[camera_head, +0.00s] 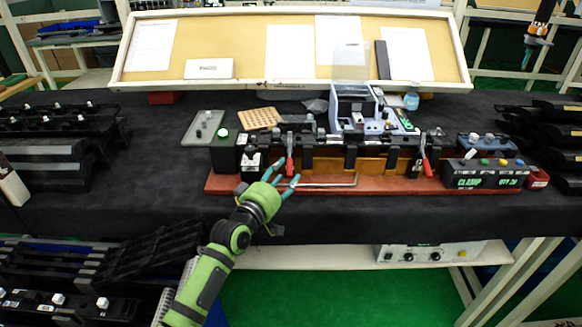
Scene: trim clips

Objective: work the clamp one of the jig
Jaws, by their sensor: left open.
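The jig stands on a red-brown base board (400,187) on the dark-covered bench, with a long black fixture across it. I cannot read which one is marked one. My right gripper is out of view.
A thin bent metal rod (330,184) lies along the board's front, close to the fingers. A control box with a green-lit display (485,181) stands at the right end. Black trim parts are stacked at left (50,150) and right (555,135). A blue-grey device (355,108) stands behind the jig.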

